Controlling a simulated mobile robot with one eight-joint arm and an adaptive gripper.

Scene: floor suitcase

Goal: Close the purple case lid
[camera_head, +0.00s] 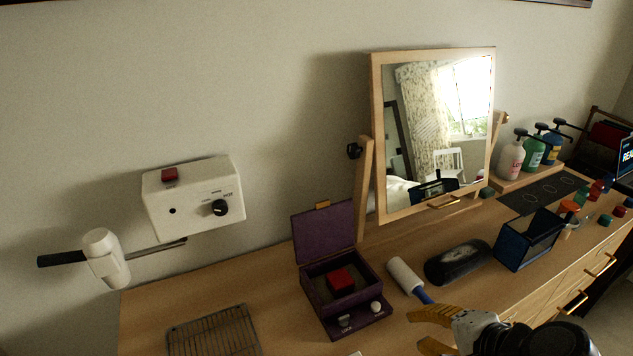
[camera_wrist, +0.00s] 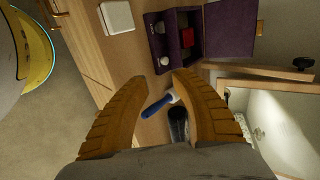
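The purple case (camera_head: 338,292) stands on the wooden dresser top, with its lid (camera_head: 324,233) raised upright at the back. A red block (camera_head: 341,280) sits inside it, and two knobs show on its front ledge. In the wrist view the case (camera_wrist: 176,40) is at the top, with the open lid (camera_wrist: 230,29) to its right and the red block (camera_wrist: 188,38) inside. My gripper (camera_head: 420,330) is in front and to the right of the case, apart from it. In the wrist view its fingers (camera_wrist: 176,78) are spread and nothing is between the tips.
A lint roller (camera_head: 407,277), a dark oblong case (camera_head: 458,262) and a blue mesh holder (camera_head: 527,240) stand right of the purple case. A tilting mirror (camera_head: 435,135) is behind. A wire rack (camera_head: 214,332) lies to the left. A white box (camera_head: 194,198) hangs on the wall.

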